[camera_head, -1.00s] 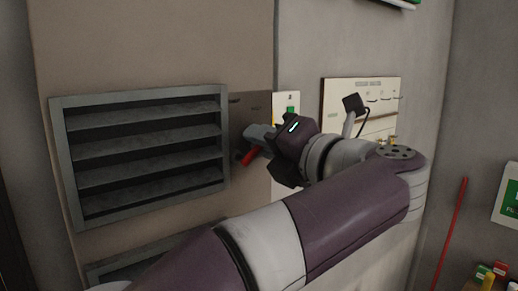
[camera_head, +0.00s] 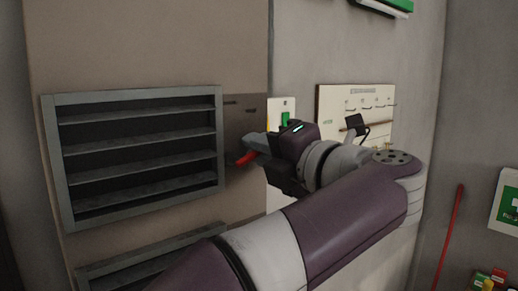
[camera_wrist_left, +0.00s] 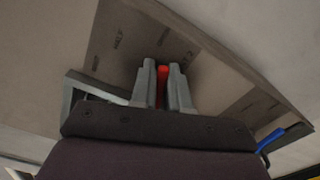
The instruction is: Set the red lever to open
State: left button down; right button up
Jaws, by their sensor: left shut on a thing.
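The red lever (camera_head: 247,158) sticks out from a dark plate (camera_head: 240,115) on the side of the beige cabinet. My left gripper (camera_head: 256,143) is at the lever, with its fingers closed around it. In the left wrist view the lever (camera_wrist_left: 163,86) shows as a red bar between the two grey fingers (camera_wrist_left: 163,88). Dark lettering marks the plate (camera_wrist_left: 130,45) around it, too blurred to read fully. The lever's base is partly hidden by the fingers. My right gripper is not in view.
A grey louvred vent (camera_head: 140,92) is left of the lever, with a second vent (camera_head: 150,255) below. A pale board with hooks (camera_head: 355,94) hangs behind my arm. A red pole (camera_head: 450,235) leans at the right. A blue handle (camera_wrist_left: 271,137) shows in the left wrist view.

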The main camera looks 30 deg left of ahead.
pick_arm(q)
jog(key=c, duration=1.2)
grip_release()
jog(key=shift+f, duration=0.15)
jog(key=shift+d, duration=0.25)
jog(key=shift+d, duration=0.1)
jog(key=b+v, duration=0.7)
jog(key=v, duration=0.5)
jog(key=shift+b, duration=0.35)
jog(key=shift+s+d, duration=0.25)
